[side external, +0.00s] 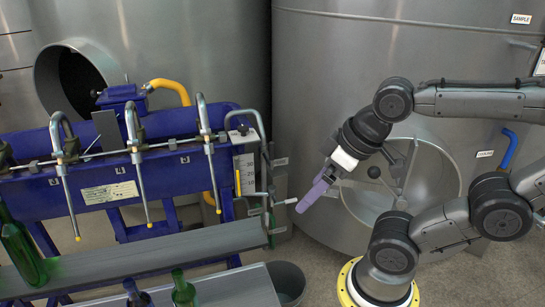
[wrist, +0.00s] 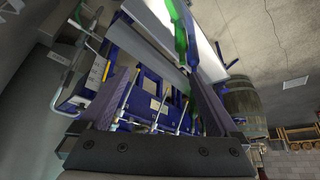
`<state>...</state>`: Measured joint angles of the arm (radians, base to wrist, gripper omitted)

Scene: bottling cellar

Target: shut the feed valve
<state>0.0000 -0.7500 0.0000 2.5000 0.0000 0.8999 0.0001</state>
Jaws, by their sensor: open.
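My gripper (side external: 309,199) has lavender fingers pointing down and left, just right of the blue bottling machine (side external: 75,200). No part is clearly marked as the feed valve. A thin rod with a white end (side external: 285,202) sticks out from the machine's right end, close to the fingertips; I cannot tell whether they touch. A yellow curved pipe or handle (side external: 170,87) rises at the machine's back. In the wrist view my gripper (wrist: 162,75) is open, its fingers wide apart, with nothing seen held. The machine's blue frame (wrist: 150,92) shows between and beyond the fingers.
Several green bottles, one at left (side external: 20,252), stand on the machine's shelves. Filling spouts (side external: 135,160) hang along its front. A grey bucket (side external: 287,280) stands below. A large steel tank (side external: 330,80) with a round hatch and a blue handle (side external: 508,148) is behind. A barrel (wrist: 243,106) shows at right.

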